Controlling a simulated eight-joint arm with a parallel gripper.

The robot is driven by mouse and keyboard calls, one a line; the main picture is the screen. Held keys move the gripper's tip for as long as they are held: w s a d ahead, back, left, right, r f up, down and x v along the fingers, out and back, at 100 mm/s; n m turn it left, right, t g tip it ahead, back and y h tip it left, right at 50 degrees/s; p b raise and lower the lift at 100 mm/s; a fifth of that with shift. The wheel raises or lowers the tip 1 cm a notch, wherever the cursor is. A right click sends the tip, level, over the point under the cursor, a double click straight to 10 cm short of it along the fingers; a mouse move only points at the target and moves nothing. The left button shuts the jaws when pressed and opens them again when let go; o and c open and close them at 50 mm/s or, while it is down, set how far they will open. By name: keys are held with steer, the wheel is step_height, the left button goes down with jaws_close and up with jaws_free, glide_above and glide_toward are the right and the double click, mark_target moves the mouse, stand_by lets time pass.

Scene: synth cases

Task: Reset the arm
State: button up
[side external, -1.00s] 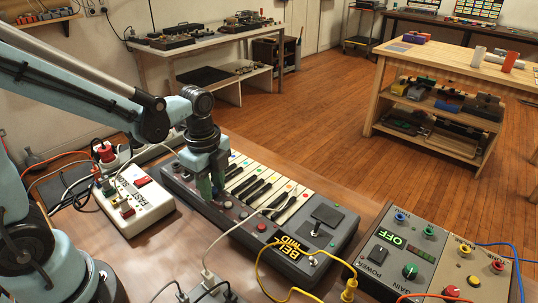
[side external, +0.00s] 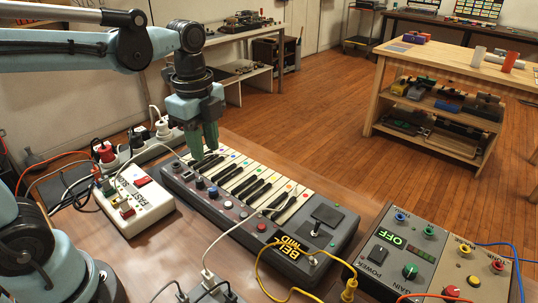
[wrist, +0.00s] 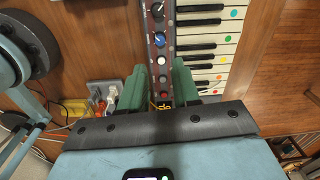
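My gripper (side external: 204,150) hangs fingers-down above the far left end of the keyboard (side external: 335,250), a grey unit with cream and black keys and a row of knobs. In the wrist view, the two green fingers of my gripper (wrist: 162,82) stand apart with nothing between them. The knob panel of the keyboard (wrist: 158,12) shows through the gap. My upper arm stretches across the top left of the side view.
A white box (side external: 140,205) with a red switch and a power strip (side external: 150,150) with plugs lie left of the keyboard. A grey control box (side external: 395,283) is at right. Yellow, white and blue cables cross the table front.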

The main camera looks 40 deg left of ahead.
steer(key=shift+r, duration=0.6)
steer(key=s+f+n+t, duration=0.1)
steer(key=n+t, duration=0.1)
steer(key=n, duration=0.3)
steer(key=s+f+n+t, duration=0.1)
steer(key=n+t, duration=0.1)
steer(key=n, duration=0.4)
steer(key=f+n+t, duration=0.2)
steer(key=n, duration=0.3)
steer(key=shift+s+n+t, duration=0.3)
steer(key=shift+s+t, duration=0.1)
